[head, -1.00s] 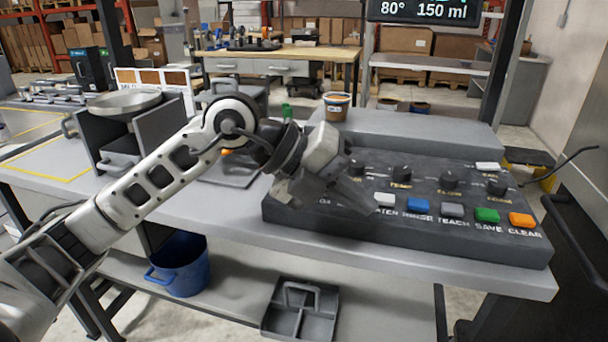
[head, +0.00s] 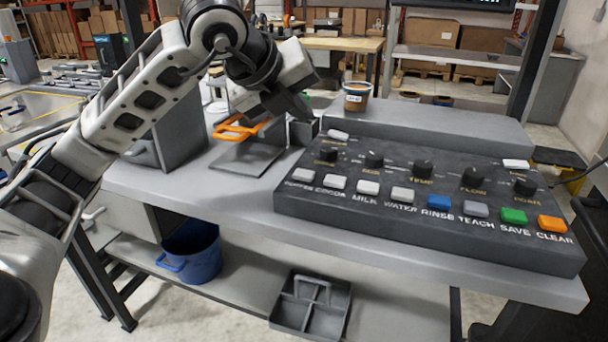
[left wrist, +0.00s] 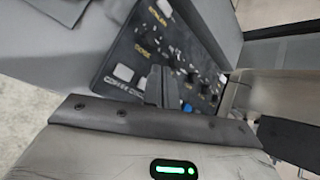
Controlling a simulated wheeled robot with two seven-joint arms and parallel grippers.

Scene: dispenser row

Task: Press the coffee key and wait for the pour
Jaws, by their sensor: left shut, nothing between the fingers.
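The coffee key (head: 303,174) is the white key at the left end of the front row on the dark control panel (head: 420,240). Its label is readable below it, and no finger covers it in the head view. My left gripper (head: 303,112) is shut and empty, raised above the panel's back left corner, apart from the key. In the left wrist view, the shut fingers (left wrist: 160,86) point toward the panel, with the white coffee key (left wrist: 123,72) just left of them. The display (head: 460,3) is almost wholly cut off at the top, its text unreadable. My right gripper is out of view.
White cocoa (head: 334,183), milk and water keys follow to the right, then a blue rinse key (head: 439,201). Knobs stand behind them. A cup with brown contents (head: 357,97) is behind the panel. An orange-handled item (head: 240,127) lies left, near the gripper.

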